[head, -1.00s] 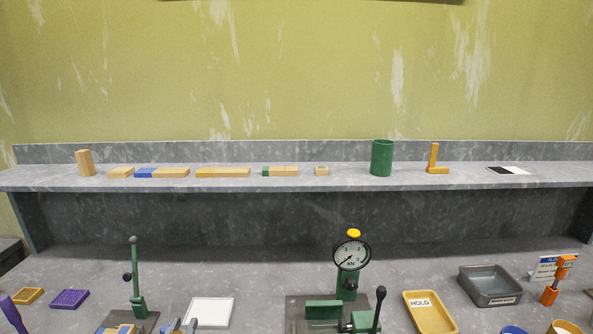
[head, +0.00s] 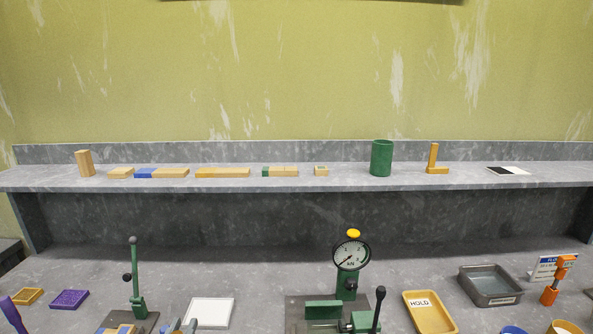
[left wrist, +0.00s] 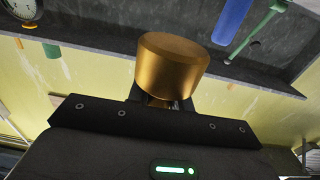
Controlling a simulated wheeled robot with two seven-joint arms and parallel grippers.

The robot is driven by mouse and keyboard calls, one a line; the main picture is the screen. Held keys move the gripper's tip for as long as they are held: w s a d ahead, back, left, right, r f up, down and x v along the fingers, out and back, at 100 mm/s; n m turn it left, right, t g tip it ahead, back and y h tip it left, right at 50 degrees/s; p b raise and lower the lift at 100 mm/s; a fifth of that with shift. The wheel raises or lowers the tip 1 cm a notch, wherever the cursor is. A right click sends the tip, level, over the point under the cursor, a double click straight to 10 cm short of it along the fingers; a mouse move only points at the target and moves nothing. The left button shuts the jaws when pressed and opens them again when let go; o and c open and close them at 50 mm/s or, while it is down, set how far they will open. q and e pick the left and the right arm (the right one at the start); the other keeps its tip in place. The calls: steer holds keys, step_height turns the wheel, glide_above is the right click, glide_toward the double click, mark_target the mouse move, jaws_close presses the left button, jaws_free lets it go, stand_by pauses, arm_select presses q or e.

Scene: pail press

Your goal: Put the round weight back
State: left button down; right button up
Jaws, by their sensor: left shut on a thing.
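The round weight (left wrist: 172,65) is a brass-coloured cylinder and shows large in the left wrist view. My left gripper (left wrist: 160,101) is shut on it. The fingers are mostly hidden behind the weight and the dark gripper body. In the head view, a small grey part at the bottom edge, left of the white square, may be the tip of my left gripper. The weight cannot be made out there. My right gripper is not in view.
A green press with a dial gauge (head: 351,254) stands at the front middle. Right of it are a yellow HOLD tray (head: 428,312) and a grey tray (head: 490,287). A green lever stand (head: 137,285) and white square (head: 209,312) are left. The shelf (head: 340,184) holds blocks and a green cylinder (head: 381,158).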

arm_select(q)
steer(key=shift+r, duration=0.15)
steer(key=shift+w+a+r, duration=0.1)
steer(key=shift+a+r, duration=0.05)
steer(key=shift+a, duration=0.1)
steer(key=a+r+n+g+y, duration=0.1)
steer(key=a+y, duration=0.4)
steer(key=a, duration=1.1)
steer(key=r+n, duration=0.1)
steer(key=n, duration=0.1)
steer(key=shift+w+n+y, duration=0.25)
steer(key=shift+n+y, duration=0.15)
steer(key=shift+a, duration=0.1)
